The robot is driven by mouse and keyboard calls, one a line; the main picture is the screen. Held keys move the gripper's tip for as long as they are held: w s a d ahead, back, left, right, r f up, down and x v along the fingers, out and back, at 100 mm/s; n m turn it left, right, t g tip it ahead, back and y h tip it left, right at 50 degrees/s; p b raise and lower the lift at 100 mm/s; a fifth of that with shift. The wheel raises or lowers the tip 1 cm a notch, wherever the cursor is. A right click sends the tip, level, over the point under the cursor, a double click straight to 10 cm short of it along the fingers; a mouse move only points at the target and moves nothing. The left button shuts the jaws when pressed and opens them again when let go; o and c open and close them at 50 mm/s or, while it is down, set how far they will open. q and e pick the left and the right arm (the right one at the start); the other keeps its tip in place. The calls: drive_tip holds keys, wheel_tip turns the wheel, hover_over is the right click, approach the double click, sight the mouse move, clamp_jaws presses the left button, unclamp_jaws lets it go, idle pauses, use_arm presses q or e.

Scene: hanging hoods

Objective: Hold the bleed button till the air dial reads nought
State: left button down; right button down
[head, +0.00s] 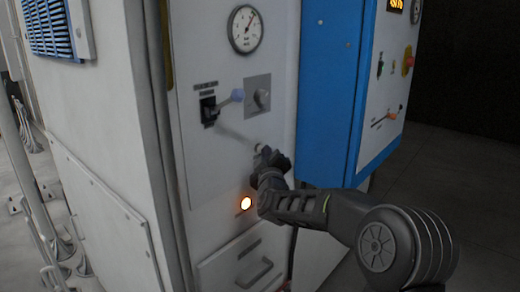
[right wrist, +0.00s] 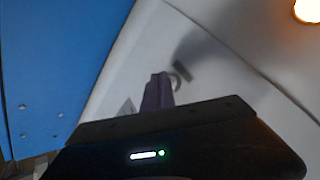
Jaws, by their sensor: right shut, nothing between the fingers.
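The air dial (head: 246,29) is a round white gauge high on the pale grey panel. A small pale round button (head: 260,148), which looks like the bleed button, sits lower on the panel, partly hidden by my right gripper (head: 263,160). The gripper is shut and empty, its tip at or just in front of the button; I cannot tell if it presses. In the right wrist view the shut fingers (right wrist: 158,92) point at the pale panel. My left gripper is not in view.
A lit orange lamp (head: 246,203) and a drawer handle (head: 255,273) are below. A blue cabinet (head: 330,85) stands close on the right.

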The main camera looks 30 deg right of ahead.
drive_tip(key=shift+w+a, duration=0.15)
drive_tip(key=shift+w, duration=0.25)
idle(1.9)
drive_tip(key=shift+s, duration=0.1)
idle(1.4)
drive_tip(key=shift+s+d, duration=0.25)
drive_tip(key=shift+s, duration=0.4)
drive_tip(key=shift+s, duration=0.15)
drive_tip(key=s, duration=0.1)
drive_tip(key=s+d+b, duration=0.1)
drive_tip(key=s, duration=0.1)
drive_tip(key=s+b, duration=0.1)
drive_tip(key=shift+s+d, duration=0.25)
idle(0.5)
